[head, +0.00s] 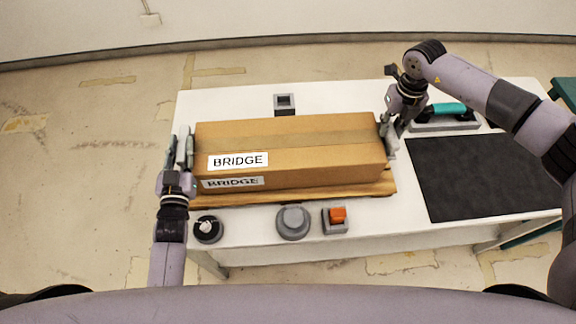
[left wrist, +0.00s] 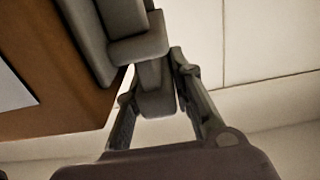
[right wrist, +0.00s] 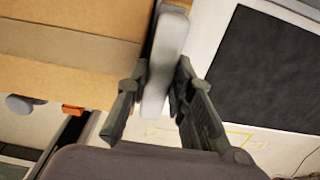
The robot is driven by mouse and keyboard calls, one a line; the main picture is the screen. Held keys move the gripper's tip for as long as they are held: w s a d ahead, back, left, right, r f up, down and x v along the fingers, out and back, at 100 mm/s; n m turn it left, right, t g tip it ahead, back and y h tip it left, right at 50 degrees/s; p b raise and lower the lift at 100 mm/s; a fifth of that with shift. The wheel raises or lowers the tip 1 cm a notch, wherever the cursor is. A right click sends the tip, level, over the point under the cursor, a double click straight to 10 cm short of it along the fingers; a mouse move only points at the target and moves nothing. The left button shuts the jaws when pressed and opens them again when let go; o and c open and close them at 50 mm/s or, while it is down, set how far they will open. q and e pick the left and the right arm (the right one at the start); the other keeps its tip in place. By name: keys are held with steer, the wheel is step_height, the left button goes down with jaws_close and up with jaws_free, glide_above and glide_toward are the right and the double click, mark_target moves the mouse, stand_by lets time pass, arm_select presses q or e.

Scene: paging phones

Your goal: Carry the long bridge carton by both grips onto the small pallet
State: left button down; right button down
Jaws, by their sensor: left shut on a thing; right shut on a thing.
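The long bridge carton (head: 290,138) is brown, with white BRIDGE labels on its top and front. It sits on or just above the small wooden pallet (head: 385,186), whose edge shows along its front and right; I cannot tell if they touch. My left gripper (head: 181,160) is shut on a grey grip at the carton's left end; this grip (left wrist: 152,85) shows between the fingers in the left wrist view. My right gripper (head: 388,135) is shut on the pale grey grip (right wrist: 163,65) at the right end. The pallet is mostly hidden under the carton.
A black mat (head: 470,178) covers the table's right part. A teal-handled tool (head: 447,112) lies behind it in a grey holder. A small grey square block (head: 285,103) stands behind the carton.

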arm_select(q)
steer(key=shift+f+b, duration=0.4)
steer(key=shift+f, duration=0.05)
arm_select(e)
steer(key=shift+f, duration=0.5)
arm_select(q)
steer(key=c, duration=1.4)
jaws_free()
arm_select(e)
steer(key=c, duration=1.4)
jaws_free()
arm_select(q)
steer(key=shift+s, duration=0.15)
arm_select(e)
steer(key=shift+s+r, duration=0.1)
steer(key=shift+r, duration=0.15)
arm_select(q)
steer(key=s, duration=0.7)
steer(key=s+d, duration=0.1)
steer(key=s, duration=0.3)
steer(key=shift+s, duration=0.35)
arm_select(e)
step_height(320, 180, up, 12)
steer(key=shift+f, duration=0.15)
arm_select(q)
steer(key=shift+f, duration=0.1)
arm_select(e)
steer(key=shift+f, duration=0.1)
